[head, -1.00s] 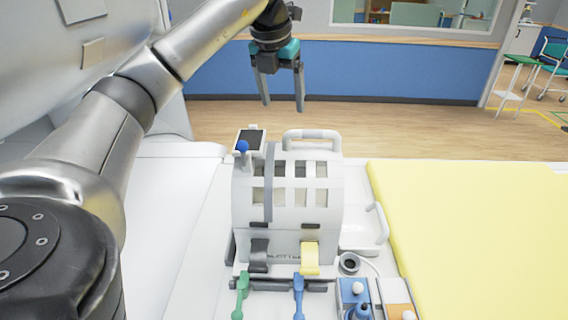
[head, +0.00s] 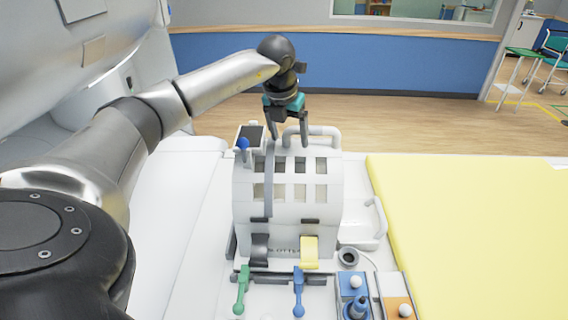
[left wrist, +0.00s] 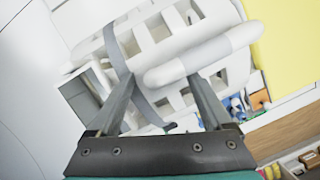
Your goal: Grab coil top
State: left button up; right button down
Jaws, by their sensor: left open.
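The coil top is the white, windowed upper shell (head: 290,200) of the coil on the table, with a rounded white handle (head: 318,132) at its back edge and a grey strap over it. My left gripper (head: 290,144) is open and empty, pointing down just above the back of the shell near the handle. In the left wrist view the open fingers (left wrist: 160,100) reach over the shell (left wrist: 150,40), and the handle (left wrist: 205,55) lies across just beyond the right finger. I cannot tell whether a finger touches it. My right gripper is not in view.
A small screen with a blue knob (head: 243,143) stands at the shell's left. A black latch (head: 259,252) and a yellow latch (head: 309,252) sit in front. Green (head: 241,292) and blue (head: 298,292) levers lie nearer. A yellow mat (head: 470,230) covers the right side.

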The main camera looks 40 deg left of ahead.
pick_arm(q)
jog(key=shift+c, duration=0.4)
jog(key=c, duration=1.2)
jog(key=shift+r, duration=0.1)
grip_shut()
jog(key=shift+d, duration=0.1)
jog(key=shift+w+r, duration=0.1)
jog(key=shift+w, duration=0.05)
